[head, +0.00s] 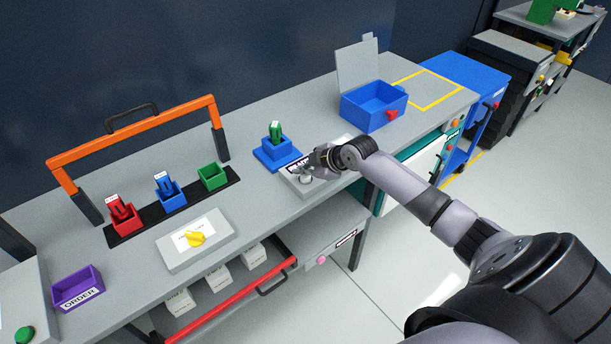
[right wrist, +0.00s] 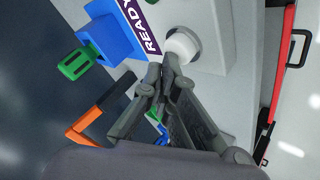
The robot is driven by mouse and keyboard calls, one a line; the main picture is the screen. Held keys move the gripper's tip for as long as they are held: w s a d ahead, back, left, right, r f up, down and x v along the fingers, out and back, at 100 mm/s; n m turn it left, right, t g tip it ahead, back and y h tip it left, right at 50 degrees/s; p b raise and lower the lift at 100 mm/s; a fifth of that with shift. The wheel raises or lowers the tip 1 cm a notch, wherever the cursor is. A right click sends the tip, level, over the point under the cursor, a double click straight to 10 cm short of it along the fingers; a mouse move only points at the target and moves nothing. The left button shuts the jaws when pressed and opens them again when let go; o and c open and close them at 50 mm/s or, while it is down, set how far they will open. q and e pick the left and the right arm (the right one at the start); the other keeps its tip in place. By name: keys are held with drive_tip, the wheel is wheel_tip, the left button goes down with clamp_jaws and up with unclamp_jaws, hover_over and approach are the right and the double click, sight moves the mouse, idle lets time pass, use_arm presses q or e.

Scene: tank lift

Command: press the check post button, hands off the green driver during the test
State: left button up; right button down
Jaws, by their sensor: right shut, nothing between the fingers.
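The check post has a blue holder (head: 276,152) and a grey box with a READY label (head: 298,164). A round pale button (right wrist: 182,46) is on the box; in the head view it is partly covered by my gripper. The green driver (head: 275,131) stands in the blue holder, and it also shows in the right wrist view (right wrist: 77,64). My right gripper (head: 312,169) is shut and empty, its fingertips (right wrist: 164,68) right beside the button. I cannot tell whether they touch it. The gripper is apart from the green driver. My left gripper is not in view.
An orange-framed rack (head: 135,130) holds a red and a blue driver; its green holder (head: 212,176) looks empty. A grey plate (head: 192,255) carries a yellow piece. A purple ORDER bin (head: 78,288) stands left. An open blue box (head: 374,105) stands behind my right gripper.

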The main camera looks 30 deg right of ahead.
sight(304, 177)
drive_tip(key=shift+f, duration=0.35)
drive_tip(key=shift+r, duration=0.1)
idle(0.5)
drive_tip(key=shift+r+p, duration=0.6)
drive_tip(key=shift+r, duration=0.25)
wheel_tip(304, 177, up, 5)
drive_tip(key=p, duration=0.4)
drive_tip(key=shift+r, duration=0.1)
idle(0.5)
